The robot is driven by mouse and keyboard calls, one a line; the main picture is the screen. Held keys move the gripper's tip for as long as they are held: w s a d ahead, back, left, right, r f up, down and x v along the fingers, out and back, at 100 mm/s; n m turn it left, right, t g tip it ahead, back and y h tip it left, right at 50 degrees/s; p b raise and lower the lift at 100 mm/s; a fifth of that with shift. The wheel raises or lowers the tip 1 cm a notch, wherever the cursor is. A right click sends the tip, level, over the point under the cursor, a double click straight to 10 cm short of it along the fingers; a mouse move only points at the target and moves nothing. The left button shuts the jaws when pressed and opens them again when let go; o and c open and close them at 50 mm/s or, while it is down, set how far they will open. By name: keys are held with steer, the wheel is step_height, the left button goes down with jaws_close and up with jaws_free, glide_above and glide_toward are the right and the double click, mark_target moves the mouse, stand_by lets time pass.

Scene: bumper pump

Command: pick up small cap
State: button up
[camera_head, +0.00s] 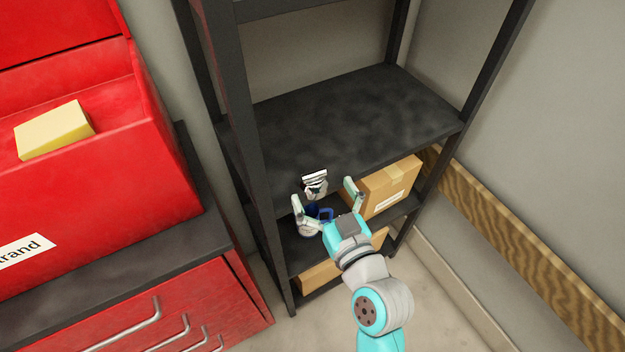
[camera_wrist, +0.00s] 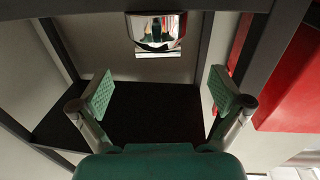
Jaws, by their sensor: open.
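A small shiny metallic object (camera_head: 314,184), which may be the small cap, shows at the front edge of the black middle shelf. The wrist view shows a mirror-like object (camera_wrist: 156,32) at the top centre, with a pale strip under it, probably the same thing. My gripper (camera_head: 325,196) is open, with its two fingers spread either side of the metallic object's line. In the wrist view my gripper (camera_wrist: 160,92) has nothing between its pads, and the shiny object lies beyond them. I cannot tell its exact distance.
A blue mug-like thing (camera_head: 326,215) stands on the lower shelf, partly hidden by my gripper. A cardboard box (camera_head: 388,188) is to its right. The middle shelf (camera_head: 350,115) is otherwise bare. Dark shelf posts (camera_head: 240,140) and a red cabinet (camera_head: 110,190) stand at the left.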

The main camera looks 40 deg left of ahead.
mark_target(315, 177)
steer(key=shift+f+x, duration=0.2)
steer(key=shift+x, duration=2.4)
steer(key=shift+w, duration=0.1)
steer(key=c, duration=1.4)
